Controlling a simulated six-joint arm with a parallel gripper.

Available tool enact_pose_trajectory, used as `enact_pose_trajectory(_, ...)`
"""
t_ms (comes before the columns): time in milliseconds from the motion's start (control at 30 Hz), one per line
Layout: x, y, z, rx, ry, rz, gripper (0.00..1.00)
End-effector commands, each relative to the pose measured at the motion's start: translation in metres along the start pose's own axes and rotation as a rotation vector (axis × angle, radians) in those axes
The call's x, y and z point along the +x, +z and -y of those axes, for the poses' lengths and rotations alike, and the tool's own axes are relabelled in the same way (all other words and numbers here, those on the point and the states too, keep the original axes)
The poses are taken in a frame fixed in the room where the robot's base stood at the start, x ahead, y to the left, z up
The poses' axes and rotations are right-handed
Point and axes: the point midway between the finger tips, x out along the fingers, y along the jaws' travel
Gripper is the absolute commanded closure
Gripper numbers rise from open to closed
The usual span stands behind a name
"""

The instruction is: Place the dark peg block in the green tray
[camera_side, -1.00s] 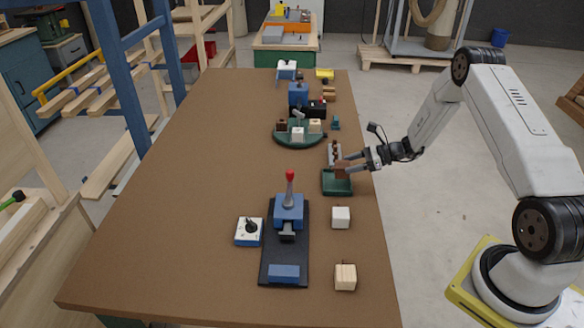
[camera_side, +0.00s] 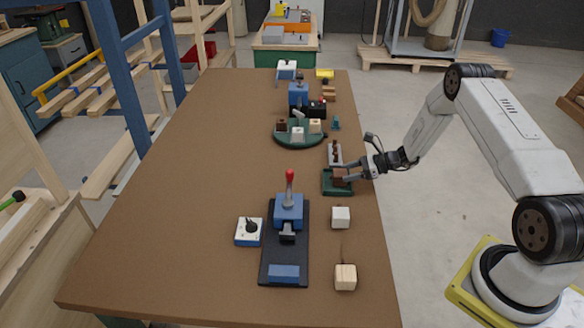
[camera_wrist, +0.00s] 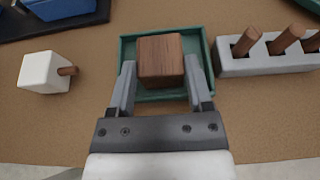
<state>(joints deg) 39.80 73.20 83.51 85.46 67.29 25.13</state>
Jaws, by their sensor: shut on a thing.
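The dark brown wooden block (camera_side: 340,175) is between the fingers of my gripper (camera_side: 341,174), which is shut on it. In the wrist view the block (camera_wrist: 161,55) shows a plain wood face, and no peg can be seen on it. The green tray (camera_side: 337,193) lies near the table's right edge. The block is within the tray's outline, low down. I cannot tell whether it touches the floor of the tray. In the wrist view the tray's rim (camera_wrist: 209,42) shows around the block and fingers (camera_wrist: 160,88).
A grey rack (camera_side: 335,153) with dark pegs stands just behind the tray. A white block (camera_side: 340,217) sits in front; the wrist view shows a peg on it. A light wood block (camera_side: 345,277), a blue press (camera_side: 289,210) and a round green plate (camera_side: 284,140) stand nearby.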

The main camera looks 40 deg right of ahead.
Motion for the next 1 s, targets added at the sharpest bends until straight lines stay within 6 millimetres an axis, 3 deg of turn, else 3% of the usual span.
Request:
enact_pose_trajectory(167,0.001,-0.003,0.000,0.000,0.000,0.000,0.94)
enact_pose_trajectory(200,0.001,-0.003,0.000,0.000,0.000,0.000,0.22)
enact_pose_trajectory(267,0.001,-0.002,0.000,0.000,0.000,0.000,0.03)
enact_pose_trajectory(300,0.001,-0.002,0.000,0.000,0.000,0.000,0.00)
enact_pose_trajectory(700,-0.002,0.001,0.000,0.000,0.000,0.000,0.00)
enact_pose_trajectory(1000,-0.034,0.001,0.001,0.000,-0.003,0.000,0.00)
